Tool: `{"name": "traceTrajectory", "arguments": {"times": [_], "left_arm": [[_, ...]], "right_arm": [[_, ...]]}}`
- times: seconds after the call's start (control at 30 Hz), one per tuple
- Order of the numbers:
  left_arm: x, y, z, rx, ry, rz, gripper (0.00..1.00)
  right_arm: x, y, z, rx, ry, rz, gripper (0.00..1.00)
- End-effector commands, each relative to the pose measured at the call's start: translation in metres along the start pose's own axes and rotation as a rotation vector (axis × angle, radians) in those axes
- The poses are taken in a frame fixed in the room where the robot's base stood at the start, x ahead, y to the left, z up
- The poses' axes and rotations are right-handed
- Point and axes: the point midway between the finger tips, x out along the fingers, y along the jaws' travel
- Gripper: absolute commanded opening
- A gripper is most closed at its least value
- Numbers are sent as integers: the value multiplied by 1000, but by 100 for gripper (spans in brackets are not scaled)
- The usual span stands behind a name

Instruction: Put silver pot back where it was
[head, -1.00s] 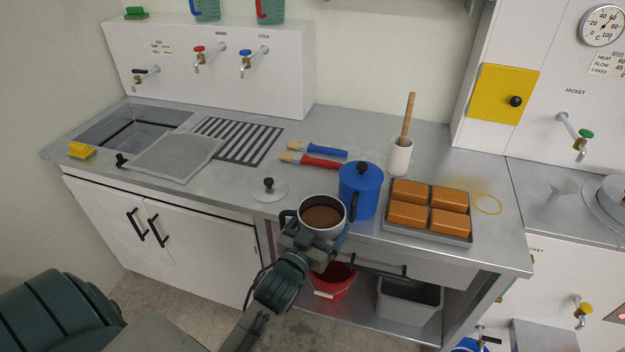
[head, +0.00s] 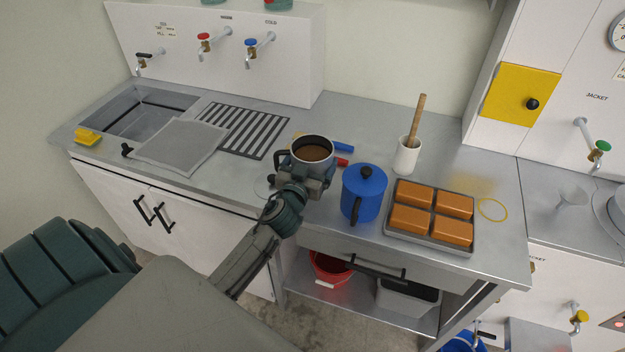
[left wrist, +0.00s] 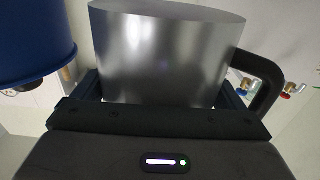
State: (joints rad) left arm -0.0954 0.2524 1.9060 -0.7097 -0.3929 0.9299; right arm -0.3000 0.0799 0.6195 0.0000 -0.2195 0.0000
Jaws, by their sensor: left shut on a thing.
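The silver pot (head: 313,152) is open at the top and holds brown contents. My left gripper (head: 304,178) is shut on it and holds it upright, apparently above the worktop, left of the blue pot (head: 364,192). In the left wrist view the silver pot (left wrist: 160,55) fills the space between the jaws (left wrist: 160,100), with its black handle to the right. The pot partly covers the two brushes behind it. A round lid (head: 264,186) on the worktop is mostly hidden by my left gripper. My right gripper is not in view.
A tray of orange-brown blocks (head: 402,237) lies right of the blue pot, with a white crock (head: 407,157) behind. The slatted drainer (head: 243,130), mesh screen (head: 180,146) and sink (head: 150,110) are to the left. Free worktop (head: 225,185) lies in front of the drainer.

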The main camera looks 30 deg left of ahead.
Motion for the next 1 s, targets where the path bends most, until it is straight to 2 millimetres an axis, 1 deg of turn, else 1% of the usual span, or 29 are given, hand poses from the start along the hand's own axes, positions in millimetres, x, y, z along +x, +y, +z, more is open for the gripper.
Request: {"name": "traceTrajectory", "arguments": {"times": [0.03,0.1,0.27,0.4,0.53,0.63,0.97,1.0], "left_arm": [[0,1,7,1,2,2,34],[0,1,15,0,4,3,34],[0,1,25,0,5,2,34],[0,1,43,1,3,3,34],[1,1,56,1,4,2,34],[1,1,59,0,5,4,34],[0,1,60,0,6,3,34],[0,1,63,-1,1,2,96]], "right_arm": [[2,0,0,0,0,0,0],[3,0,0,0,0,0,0],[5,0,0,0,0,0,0],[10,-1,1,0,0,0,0],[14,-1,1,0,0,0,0],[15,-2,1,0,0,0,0],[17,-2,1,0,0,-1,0],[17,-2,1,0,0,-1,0]]}}
